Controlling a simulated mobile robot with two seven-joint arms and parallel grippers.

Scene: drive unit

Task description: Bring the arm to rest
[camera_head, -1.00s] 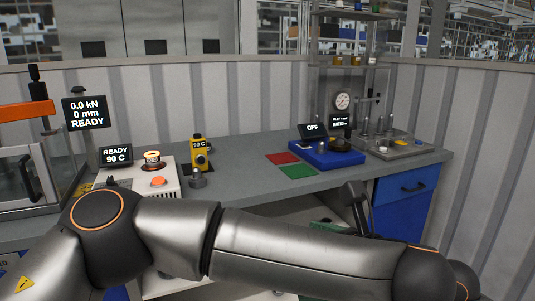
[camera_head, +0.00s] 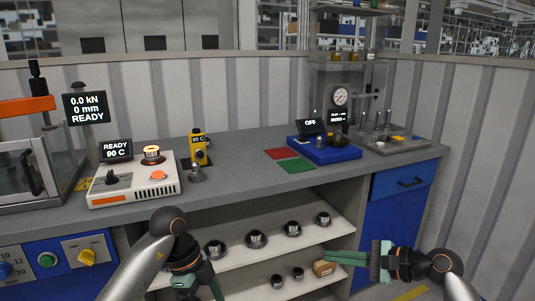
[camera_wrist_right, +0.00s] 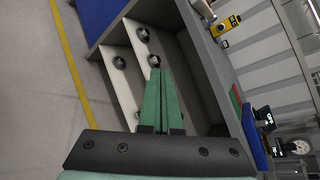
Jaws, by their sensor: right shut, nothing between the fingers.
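My right gripper (camera_head: 328,257) is in front of the open shelves under the bench, pointing left. Its green fingers are together with nothing between them; they also show closed in the right wrist view (camera_wrist_right: 158,100). My left gripper (camera_head: 199,287) is at the bottom of the head view, left of the right gripper, pointing down. Its green fingers are partly cut off by the frame edge, so its opening is unclear. Both grippers are below the bench top (camera_head: 240,178).
Shelves (camera_head: 240,262) hold several metal round parts and a small brown box (camera_head: 324,268), close to the right gripper's fingertips in the picture. A blue drawer cabinet (camera_head: 401,185) stands at the right. The bench carries a heater unit (camera_head: 135,187), red and green pads, and a blue device (camera_head: 323,152).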

